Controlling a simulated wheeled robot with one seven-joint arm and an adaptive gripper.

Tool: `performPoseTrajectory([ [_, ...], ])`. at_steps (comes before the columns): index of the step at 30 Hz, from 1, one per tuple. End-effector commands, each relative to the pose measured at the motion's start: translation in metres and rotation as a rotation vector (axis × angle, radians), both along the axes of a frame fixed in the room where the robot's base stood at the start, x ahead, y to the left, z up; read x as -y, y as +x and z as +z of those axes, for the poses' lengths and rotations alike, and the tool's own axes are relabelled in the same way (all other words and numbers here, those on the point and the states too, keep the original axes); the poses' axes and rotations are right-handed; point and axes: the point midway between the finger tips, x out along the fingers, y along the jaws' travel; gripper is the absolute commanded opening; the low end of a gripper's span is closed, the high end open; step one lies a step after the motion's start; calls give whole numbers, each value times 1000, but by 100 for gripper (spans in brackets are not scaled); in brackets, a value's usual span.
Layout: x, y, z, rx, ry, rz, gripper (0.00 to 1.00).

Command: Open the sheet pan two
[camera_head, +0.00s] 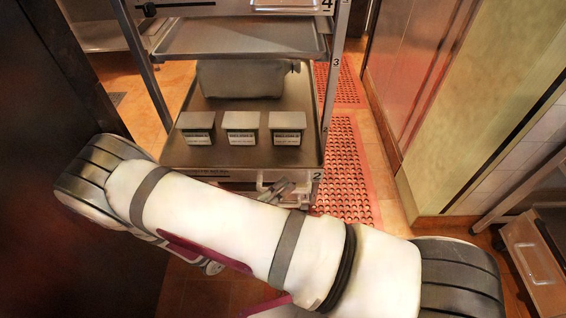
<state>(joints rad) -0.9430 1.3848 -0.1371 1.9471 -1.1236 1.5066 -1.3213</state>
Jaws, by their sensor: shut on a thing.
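Sheet pan two (235,157) is a dark metal pan on the rack level marked "2". It carries three small labelled steel containers in a row and a larger grey bin behind them. My gripper (275,187) is at the front edge of this pan, right of its middle, and is shut on that edge. My white arm crosses the lower part of the view and hides part of the gripper and the rack below the pan.
Another sheet pan (240,38) sits above on level "3", with level "4" higher up. A red perforated floor mat (345,170) lies right of the rack. A dark panel (50,90) stands close on the left, and a wall (450,80) on the right.

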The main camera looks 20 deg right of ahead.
Motion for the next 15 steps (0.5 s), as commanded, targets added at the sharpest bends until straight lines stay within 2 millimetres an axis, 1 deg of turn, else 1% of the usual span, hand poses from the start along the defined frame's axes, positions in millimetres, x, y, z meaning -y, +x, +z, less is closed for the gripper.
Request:
performPoseTrajectory([
  [1,-6,-14,0,-3,3,4,0],
  [6,-19,-56,0,-2,4,4,0],
  [12,-32,-96,-1,-2,4,4,0],
  [15,-37,-111,-1,-1,4,3,0],
])
